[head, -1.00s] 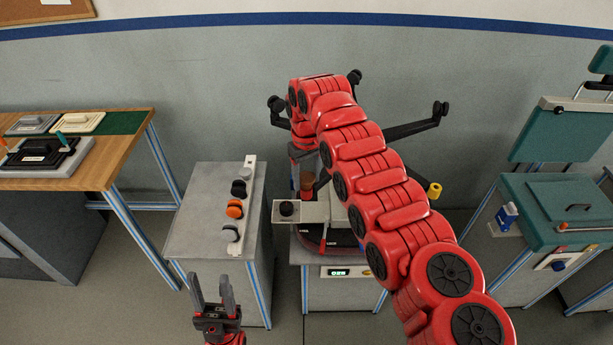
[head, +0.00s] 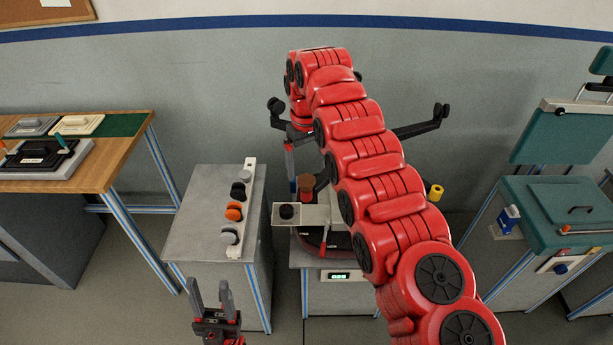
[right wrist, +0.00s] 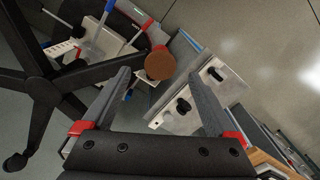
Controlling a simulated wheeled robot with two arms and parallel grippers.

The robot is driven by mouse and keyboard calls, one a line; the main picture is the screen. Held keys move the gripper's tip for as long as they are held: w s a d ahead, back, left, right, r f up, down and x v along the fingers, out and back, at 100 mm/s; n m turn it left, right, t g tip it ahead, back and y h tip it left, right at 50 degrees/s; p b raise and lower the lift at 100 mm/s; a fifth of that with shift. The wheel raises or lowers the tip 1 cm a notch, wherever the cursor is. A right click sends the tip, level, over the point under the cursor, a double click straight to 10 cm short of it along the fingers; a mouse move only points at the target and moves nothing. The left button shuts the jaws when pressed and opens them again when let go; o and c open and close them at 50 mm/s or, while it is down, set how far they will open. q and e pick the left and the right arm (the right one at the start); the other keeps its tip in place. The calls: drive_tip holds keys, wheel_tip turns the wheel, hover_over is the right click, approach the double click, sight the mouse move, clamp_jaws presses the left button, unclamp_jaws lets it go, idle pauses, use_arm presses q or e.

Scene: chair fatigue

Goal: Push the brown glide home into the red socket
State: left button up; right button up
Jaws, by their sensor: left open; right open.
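The brown glide (head: 306,188) stands upright near the front of the black chair base, beside the grey bracket. In the right wrist view its round brown top (right wrist: 159,64) shows between and beyond my fingertips. My right gripper (right wrist: 160,76) is open and empty, pointing down above the glide with a gap. In the head view my right arm partly covers it. My left gripper (head: 211,290) is open and empty, low at the front, before the grey cabinet.
A grey cabinet (head: 205,210) at left bears a strip with black, orange and grey round pieces. A dark knob (head: 286,211) sits on the bracket. A yellow piece (head: 434,192) is at the right. Black chair-base legs (head: 418,128) reach outward. A teal bench (head: 560,215) stands further right.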

sight(307, 179)
wheel_tip(307, 179, up, 12)
drive_tip(key=p, duration=1.1)
drive_tip(key=shift+p, duration=0.3)
